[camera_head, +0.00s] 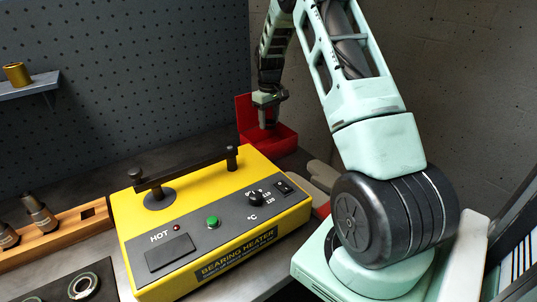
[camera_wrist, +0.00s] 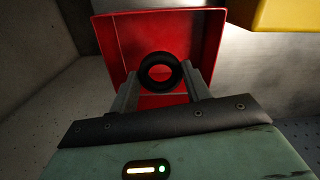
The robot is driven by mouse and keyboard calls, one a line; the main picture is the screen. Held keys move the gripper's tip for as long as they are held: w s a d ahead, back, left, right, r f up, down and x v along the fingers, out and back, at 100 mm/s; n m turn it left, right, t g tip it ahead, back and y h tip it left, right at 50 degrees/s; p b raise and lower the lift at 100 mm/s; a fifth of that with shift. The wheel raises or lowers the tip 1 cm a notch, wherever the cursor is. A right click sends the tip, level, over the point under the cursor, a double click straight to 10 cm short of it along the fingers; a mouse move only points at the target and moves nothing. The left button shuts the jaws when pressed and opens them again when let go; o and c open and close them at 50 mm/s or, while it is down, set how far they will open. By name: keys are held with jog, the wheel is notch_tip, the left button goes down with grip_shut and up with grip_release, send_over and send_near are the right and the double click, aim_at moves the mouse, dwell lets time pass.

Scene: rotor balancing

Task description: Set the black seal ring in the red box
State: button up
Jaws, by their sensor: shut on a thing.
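The black seal ring (camera_wrist: 161,58) shows in the wrist view, held between the two fingers of my gripper (camera_wrist: 160,84). The red box (camera_wrist: 112,42) is open and lies behind and below the ring in that view. In the head view my gripper (camera_head: 268,106) is at the red box (camera_head: 284,138), whose lid stands up at the back left. The ring cannot be made out in the head view. I cannot tell whether the ring touches the box floor.
The yellow bearing heater (camera_head: 146,229) stands on the bench in front of the box, with a dark bar across its posts. A wooden rack (camera_head: 65,228) with metal tools is at the left. A shelf (camera_head: 28,86) with a brass part hangs on the pegboard.

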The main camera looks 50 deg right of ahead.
notch_tip(320, 180, down, 10)
jog(key=shift+r+p, duration=0.15)
jog(key=shift+p, duration=1)
jog(key=o, duration=0.9)
jog(key=shift+o, duration=0.2)
